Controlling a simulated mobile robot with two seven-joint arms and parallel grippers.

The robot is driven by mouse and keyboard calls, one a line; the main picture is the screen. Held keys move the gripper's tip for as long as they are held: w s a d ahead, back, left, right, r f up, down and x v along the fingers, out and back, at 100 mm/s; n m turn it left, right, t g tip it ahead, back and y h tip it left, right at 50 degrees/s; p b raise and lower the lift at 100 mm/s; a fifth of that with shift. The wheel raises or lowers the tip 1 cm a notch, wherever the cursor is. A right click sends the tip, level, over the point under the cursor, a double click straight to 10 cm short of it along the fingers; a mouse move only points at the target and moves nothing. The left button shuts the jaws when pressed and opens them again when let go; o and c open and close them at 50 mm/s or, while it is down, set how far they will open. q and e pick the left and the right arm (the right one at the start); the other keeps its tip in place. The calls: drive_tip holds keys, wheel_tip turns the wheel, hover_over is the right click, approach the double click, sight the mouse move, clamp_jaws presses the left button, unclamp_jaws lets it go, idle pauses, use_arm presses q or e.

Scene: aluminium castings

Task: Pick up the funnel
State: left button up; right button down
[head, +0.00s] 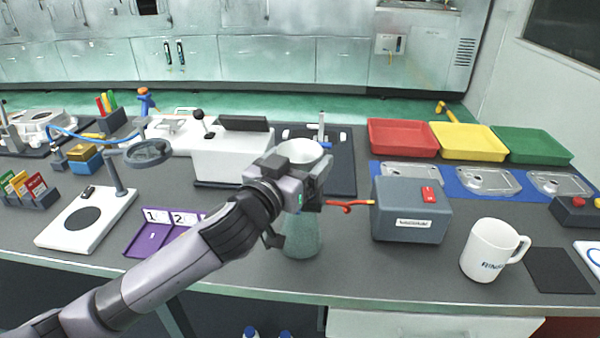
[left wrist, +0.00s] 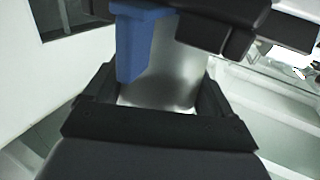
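The white funnel (head: 300,151) shows its round rim and bowl in the head view, just behind and above my left gripper (head: 303,188). A greenish, see-through flask (head: 303,242) stands on the bench straight below, partly covered by the gripper. The gripper hides the funnel's lower part, so I cannot tell whether the funnel touches the flask. In the left wrist view, a pale, smooth surface (left wrist: 172,75) lies between the gripper's parts, close to the camera. Whether the fingers are closed on it is unclear. My right gripper is in neither view.
A grey box (head: 411,222) with a red switch and a white mug (head: 492,250) stand right of the flask. A purple numbered rack (head: 150,237) is to the left. Red (head: 403,139), yellow (head: 468,142) and green (head: 533,146) trays line the back right. The bench's front edge is close.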

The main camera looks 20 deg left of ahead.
use_arm(q)
drive_tip(key=c, duration=0.3)
